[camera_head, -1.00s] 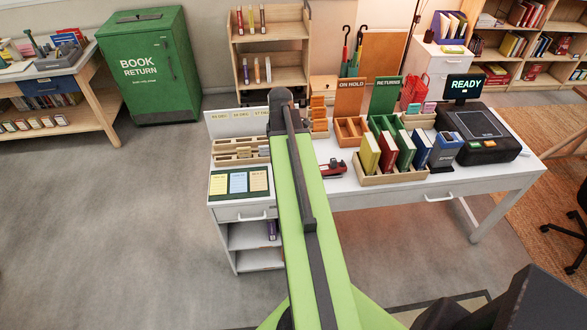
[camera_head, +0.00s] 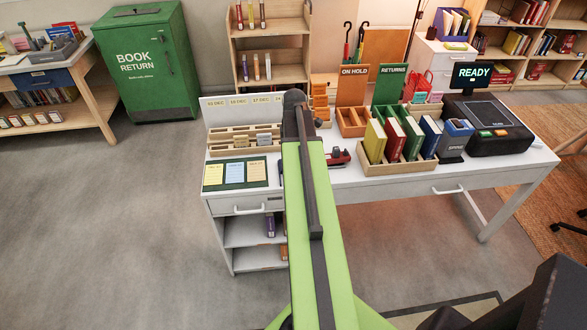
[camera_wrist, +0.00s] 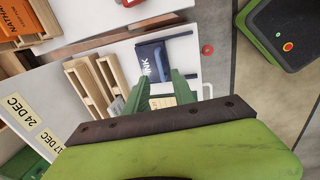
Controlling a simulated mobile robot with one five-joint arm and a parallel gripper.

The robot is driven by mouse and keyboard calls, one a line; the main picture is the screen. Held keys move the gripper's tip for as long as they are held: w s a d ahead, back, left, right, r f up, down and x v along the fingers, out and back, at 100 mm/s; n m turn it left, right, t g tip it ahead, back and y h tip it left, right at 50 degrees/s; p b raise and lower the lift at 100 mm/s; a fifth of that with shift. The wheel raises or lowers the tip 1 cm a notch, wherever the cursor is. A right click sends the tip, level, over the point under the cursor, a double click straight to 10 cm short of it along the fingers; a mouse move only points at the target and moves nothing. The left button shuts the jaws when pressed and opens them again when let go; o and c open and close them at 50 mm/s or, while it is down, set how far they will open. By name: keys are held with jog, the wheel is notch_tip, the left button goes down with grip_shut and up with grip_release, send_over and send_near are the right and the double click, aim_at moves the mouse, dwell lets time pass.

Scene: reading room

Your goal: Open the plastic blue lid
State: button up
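A dark blue flat lid (camera_wrist: 153,62) marked "INK" shows in the wrist view on the white desk top. A thin blue bar (camera_wrist: 178,37) runs along its far side. My gripper (camera_wrist: 158,76) has two green fingers spread apart with a gap between them, just in front of the blue lid. Nothing is clearly held. A pale card or label (camera_wrist: 161,103) shows between the fingers. I cannot tell whether the fingertips touch the lid. In the head view my own arm hides the lid and my gripper.
The white desk (camera_head: 390,186) holds a wooden sorter (camera_head: 228,143), a green mat with cards (camera_head: 235,174), a red-and-black tool (camera_head: 338,157), a book tray (camera_head: 398,167) and a black scanner (camera_head: 487,125). A green book-return bin (camera_head: 150,60) stands behind left. The floor at left is clear.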

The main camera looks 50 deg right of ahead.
jog(key=f+b, duration=0.1)
jog(key=f, duration=0.1)
jog(key=f+b, duration=0.2)
jog(key=w+f+b, duration=0.1)
jog(key=f, duration=0.1)
jog(key=shift+d+f+b, duration=0.2)
jog(key=shift+d+b, duration=0.2)
jog(key=shift+r, duration=0.1)
grip_shut()
dwell(0.8)
